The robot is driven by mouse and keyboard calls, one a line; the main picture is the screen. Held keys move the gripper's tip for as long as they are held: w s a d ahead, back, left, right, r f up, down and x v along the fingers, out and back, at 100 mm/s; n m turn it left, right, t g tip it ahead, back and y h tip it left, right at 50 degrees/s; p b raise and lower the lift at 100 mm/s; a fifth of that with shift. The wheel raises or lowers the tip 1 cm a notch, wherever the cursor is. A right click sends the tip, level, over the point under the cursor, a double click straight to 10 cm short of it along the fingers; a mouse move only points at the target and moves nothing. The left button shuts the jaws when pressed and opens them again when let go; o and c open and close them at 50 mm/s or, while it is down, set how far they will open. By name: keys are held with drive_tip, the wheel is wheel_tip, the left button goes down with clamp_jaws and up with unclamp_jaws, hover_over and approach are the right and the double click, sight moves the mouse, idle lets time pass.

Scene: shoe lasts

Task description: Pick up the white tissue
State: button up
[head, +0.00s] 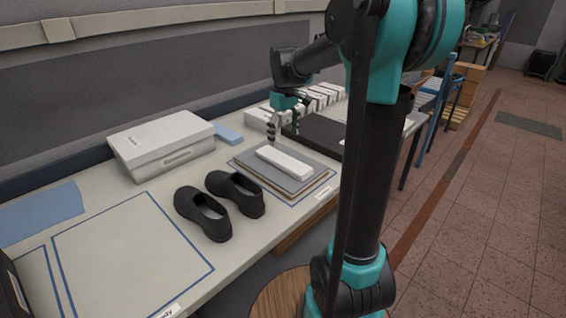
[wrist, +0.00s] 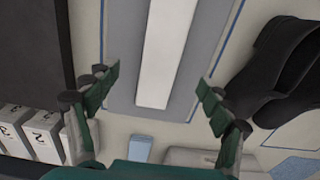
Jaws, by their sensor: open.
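The white tissue appears as a long flat white block (head: 285,162) lying on a grey board (head: 248,170) on the table. In the wrist view the white block (wrist: 165,55) runs lengthwise over the grey board (wrist: 122,60), between the lines of my fingers. My gripper (head: 284,130) is open and empty, at the far end of the block and seemingly above it. In the wrist view my open gripper (wrist: 155,92) has a finger on each side of the block, both apart from it. How high the fingers are is hard to tell.
Two black shoes (head: 235,192) stand left of the board. A white box (head: 162,145) and a small blue block (head: 228,133) are farther back. A row of white boxes (head: 322,97) and a dark tray (head: 318,133) lie to the right. Bare table (head: 125,245) is at front left.

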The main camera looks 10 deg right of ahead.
sight(283, 160)
drive_tip(key=shift+s+a+f, duration=0.1)
drive_tip(key=shift+f, duration=2.1)
drive_tip(key=shift+a+f, duration=0.1)
drive_tip(key=shift+f, duration=2.05)
drive_tip(key=c, duration=0.9)
